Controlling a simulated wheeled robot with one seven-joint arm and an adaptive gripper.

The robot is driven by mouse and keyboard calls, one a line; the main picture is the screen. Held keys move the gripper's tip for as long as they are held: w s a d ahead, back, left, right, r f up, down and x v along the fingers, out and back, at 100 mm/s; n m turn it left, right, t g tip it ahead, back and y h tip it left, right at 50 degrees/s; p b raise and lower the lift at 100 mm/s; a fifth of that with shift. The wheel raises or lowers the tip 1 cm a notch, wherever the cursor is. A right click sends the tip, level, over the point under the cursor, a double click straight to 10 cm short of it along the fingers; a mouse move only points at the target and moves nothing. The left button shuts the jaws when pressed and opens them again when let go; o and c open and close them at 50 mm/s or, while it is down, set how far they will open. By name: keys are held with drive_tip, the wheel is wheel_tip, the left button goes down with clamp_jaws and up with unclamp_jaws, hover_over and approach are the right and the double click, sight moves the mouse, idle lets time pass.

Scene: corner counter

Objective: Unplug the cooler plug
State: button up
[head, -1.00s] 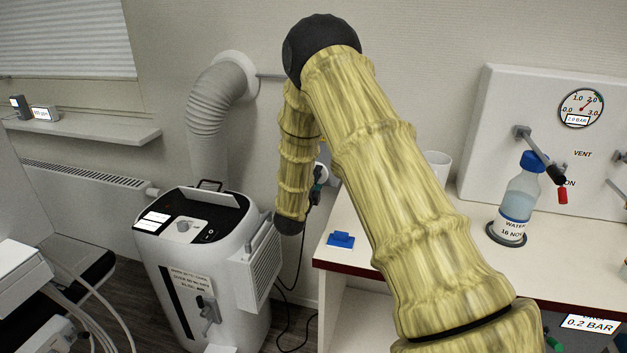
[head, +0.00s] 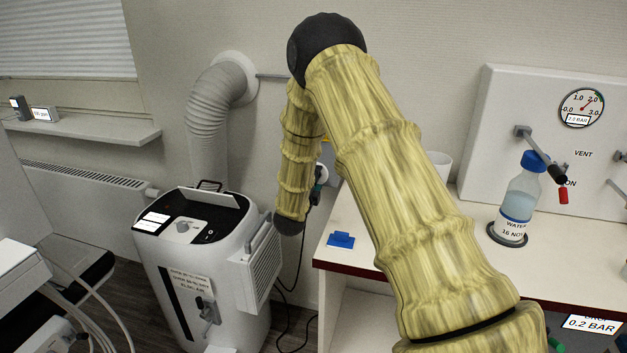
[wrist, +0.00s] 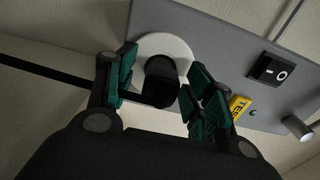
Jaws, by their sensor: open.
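In the wrist view, a black plug (wrist: 160,80) sits in a round white socket (wrist: 178,45) on a grey panel (wrist: 215,45). My gripper (wrist: 161,64) is open, with one green-padded finger on each side of the plug. I cannot tell whether the pads touch it. In the head view my gripper (head: 318,184) is small and partly hidden behind my arm, close to the wall. The white cooler (head: 178,275) stands on the floor at the left, its grey hose (head: 208,105) running to the wall.
A black cable (head: 298,262) hangs between the cooler and the counter (head: 400,278). A blue block (head: 341,240) lies at the counter's left end, and a water bottle (head: 521,190) stands farther right. The panel also carries a black switch (wrist: 270,70) and a yellow test label (wrist: 240,106).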

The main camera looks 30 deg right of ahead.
clamp_jaws()
drive_tip(key=shift+s+a, duration=0.5)
drive_tip(key=shift+a, duration=0.05)
drive_tip(key=shift+b+v, duration=0.65)
drive_tip(key=shift+v, duration=1.45)
drive_tip(key=shift+s+a, duration=0.1)
